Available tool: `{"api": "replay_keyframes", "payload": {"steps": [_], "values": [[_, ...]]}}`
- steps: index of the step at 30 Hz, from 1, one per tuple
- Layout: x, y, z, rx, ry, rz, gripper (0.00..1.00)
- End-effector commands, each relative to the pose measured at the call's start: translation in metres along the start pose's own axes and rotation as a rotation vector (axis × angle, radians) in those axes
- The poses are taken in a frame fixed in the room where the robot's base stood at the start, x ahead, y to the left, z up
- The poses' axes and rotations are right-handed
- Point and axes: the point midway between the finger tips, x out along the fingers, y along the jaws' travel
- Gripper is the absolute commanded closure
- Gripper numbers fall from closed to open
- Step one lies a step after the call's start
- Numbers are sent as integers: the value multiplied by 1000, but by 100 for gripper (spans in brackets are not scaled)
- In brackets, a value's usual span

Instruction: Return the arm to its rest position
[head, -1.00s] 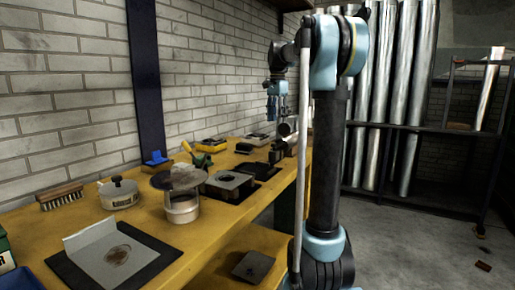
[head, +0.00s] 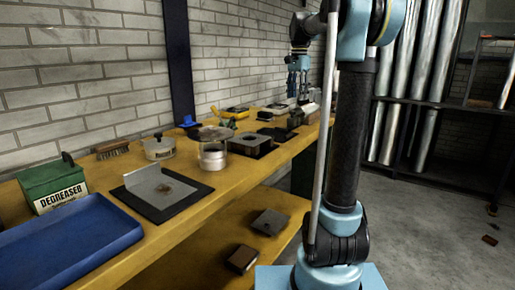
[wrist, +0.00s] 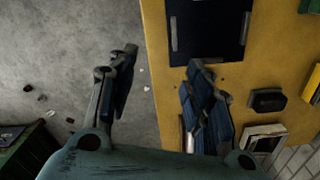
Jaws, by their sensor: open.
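My arm rises on the right of the head view and bends over at the top. My gripper (head: 298,84) hangs down from it over the far part of the yellow workbench (head: 190,220). In the wrist view my gripper (wrist: 158,75) has its two blue-padded fingers spread wide apart, with nothing between them. One finger is over the grey floor and the other is over the bench edge.
Tall pipes (head: 427,75) stand in a rack behind.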

Motion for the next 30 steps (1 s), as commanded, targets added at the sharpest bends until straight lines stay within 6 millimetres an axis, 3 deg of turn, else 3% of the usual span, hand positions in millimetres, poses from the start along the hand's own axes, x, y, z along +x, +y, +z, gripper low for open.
{"api": "replay_keyframes", "payload": {"steps": [8,14,23,30], "values": [[13,36,16,-74,11,-14,54],[35,72,40,-175,24,-27,54],[90,140,86,-377,56,-52,54],[145,192,121,-536,86,-67,54]]}}
